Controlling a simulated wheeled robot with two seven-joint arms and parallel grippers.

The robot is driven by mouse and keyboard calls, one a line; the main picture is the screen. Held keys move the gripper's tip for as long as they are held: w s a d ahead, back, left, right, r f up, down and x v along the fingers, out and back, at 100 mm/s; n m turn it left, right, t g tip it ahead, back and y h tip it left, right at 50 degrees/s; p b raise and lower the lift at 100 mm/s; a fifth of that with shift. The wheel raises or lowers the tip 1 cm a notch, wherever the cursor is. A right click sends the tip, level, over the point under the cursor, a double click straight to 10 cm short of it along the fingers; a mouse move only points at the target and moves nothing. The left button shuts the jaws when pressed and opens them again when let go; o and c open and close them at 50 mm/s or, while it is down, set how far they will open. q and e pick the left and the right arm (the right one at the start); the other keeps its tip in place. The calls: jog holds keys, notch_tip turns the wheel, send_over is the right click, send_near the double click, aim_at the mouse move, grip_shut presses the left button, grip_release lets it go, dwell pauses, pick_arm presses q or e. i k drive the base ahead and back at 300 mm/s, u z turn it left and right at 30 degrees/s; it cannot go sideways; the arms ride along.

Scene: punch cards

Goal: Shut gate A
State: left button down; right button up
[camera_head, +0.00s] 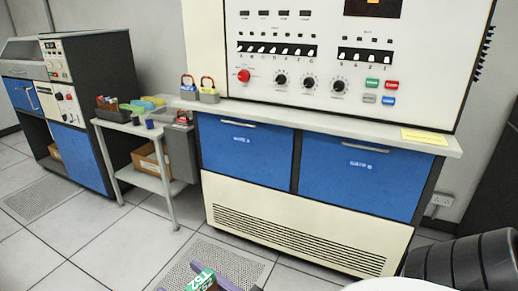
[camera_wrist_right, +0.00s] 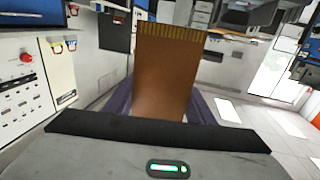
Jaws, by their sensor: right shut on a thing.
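Gate A (camera_head: 243,146) is the left blue panel low on the big cream cabinet, with a pale handle along its top edge. It looks flush with the cabinet front, with no clear gap around it. Gate B (camera_head: 365,185) is the blue panel to its right and also looks flush. My right gripper (camera_head: 207,284) is at the bottom edge of the head view, well in front of the cabinet. It is shut on a brown circuit card (camera_wrist_right: 165,75) with gold edge contacts and a green-white label end. My left gripper is not in view.
A side table (camera_head: 128,128) with trays and cups stands left of the cabinet. Two padlocks (camera_head: 198,92) sit on the cabinet ledge (camera_head: 320,127), with a yellow note (camera_head: 424,136) at its right. Open tiled floor (camera_head: 130,235) lies in front.

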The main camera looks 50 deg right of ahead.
aim_at(260, 153)
jog(key=z, duration=0.85)
jog(key=i, duration=1)
jog(key=z, duration=1.35)
jog(key=i, duration=0.25)
jog(key=z, duration=0.25)
